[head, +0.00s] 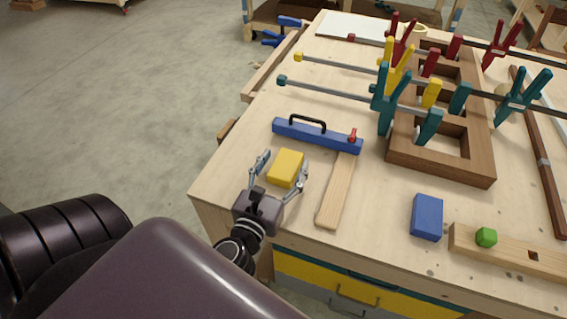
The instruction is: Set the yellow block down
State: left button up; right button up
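The yellow block (286,168) is at the near left part of the wooden workbench (225,183) and appears to rest on its top. My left gripper (284,163) reaches in from the near edge with its fingers spread wide, one on each side of the block. A small gap seems to show between the left finger and the block. The fingers look open and not clamped on it. My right gripper is not in view.
A blue level-like tool (318,136) lies just behind the block, and a wooden strip (336,190) lies to its right. A blue block (427,217) and a green piece (486,237) on a board are farther right. Clamps (384,105) hold a wooden frame (440,163) behind.

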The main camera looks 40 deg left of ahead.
pick_arm(q)
jog(key=shift+f, duration=0.1)
jog(key=shift+r+p, duration=0.3)
jog(key=shift+r, duration=0.05)
jog(key=shift+r+p, duration=0.45)
jog(key=shift+r, duration=0.1)
jog(key=shift+s+d+f+b, duration=0.15)
jog(key=shift+s+f+b, duration=0.45)
jog(key=shift+s+b, duration=0.15)
jog(key=b+v, duration=0.4)
jog(key=v, duration=0.3)
jog(key=shift+s+b, duration=0.3)
jog(key=shift+b, duration=0.05)
jog(key=shift+s+d+r+p, duration=0.1)
jog(key=shift+s+r+p, duration=0.25)
jog(key=shift+p, duration=0.05)
jog(key=shift+v, duration=1.05)
